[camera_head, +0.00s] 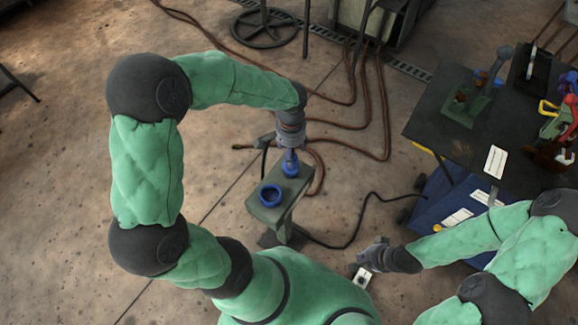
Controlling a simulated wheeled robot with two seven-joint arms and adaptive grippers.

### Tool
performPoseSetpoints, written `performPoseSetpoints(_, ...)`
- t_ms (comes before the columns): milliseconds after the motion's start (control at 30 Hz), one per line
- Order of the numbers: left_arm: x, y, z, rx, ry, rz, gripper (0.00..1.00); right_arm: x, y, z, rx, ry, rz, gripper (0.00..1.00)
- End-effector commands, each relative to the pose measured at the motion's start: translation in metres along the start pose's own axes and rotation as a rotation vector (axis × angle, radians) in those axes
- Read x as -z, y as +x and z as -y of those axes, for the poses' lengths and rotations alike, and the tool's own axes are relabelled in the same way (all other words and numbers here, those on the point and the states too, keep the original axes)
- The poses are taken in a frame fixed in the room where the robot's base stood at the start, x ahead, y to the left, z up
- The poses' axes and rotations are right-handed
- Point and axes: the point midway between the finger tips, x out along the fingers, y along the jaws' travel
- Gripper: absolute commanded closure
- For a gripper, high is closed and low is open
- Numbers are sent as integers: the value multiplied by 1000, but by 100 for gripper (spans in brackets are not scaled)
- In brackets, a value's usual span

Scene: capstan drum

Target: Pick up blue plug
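A blue plug-like piece (290,168) stands upright at the far end of a small grey-green stand (287,204). A blue ring (270,194) with a dark centre sits nearer on the same stand. My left gripper (290,154) points down right over the blue piece; its fingertips overlap the top of it, and I cannot tell whether they grip it. My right gripper (366,270) is low, to the right of the stand, beside a small white piece with a dark spot (362,278). Its fingers are too small to read.
A dark table (455,130) at the right carries a green block, a clamp and coloured tools. A blue cart (440,205) stands below it. Cables (368,198) run across the floor around the stand. A handwheel (265,28) stands at the back. Floor left of the stand is clear.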

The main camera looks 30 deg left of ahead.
Motion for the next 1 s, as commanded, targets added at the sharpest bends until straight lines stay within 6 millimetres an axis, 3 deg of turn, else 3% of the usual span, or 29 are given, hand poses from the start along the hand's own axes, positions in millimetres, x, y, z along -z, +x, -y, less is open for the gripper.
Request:
performPoseSetpoints(233, -3, 18, 0, -1, -1, 1, 32, 0, 8, -3, 0, 0, 0, 100)
performPoseSetpoints(500, -8, 55, 1, -2, 0, 2, 32, 1, 25, -9, 0, 0, 0, 100)
performPoseSetpoints(767, -7, 58, 1, -2, -1, -1, 32, 1, 24, -9, 0, 0, 0, 100)
performPoseSetpoints(867, -7, 58, 1, -2, -1, -1, 55, 1, 24, -9, 0, 0, 0, 100)
performPoseSetpoints(1000, -7, 58, 1, -2, 0, 0, 94, 1, 24, -9, 0, 0, 0, 100)
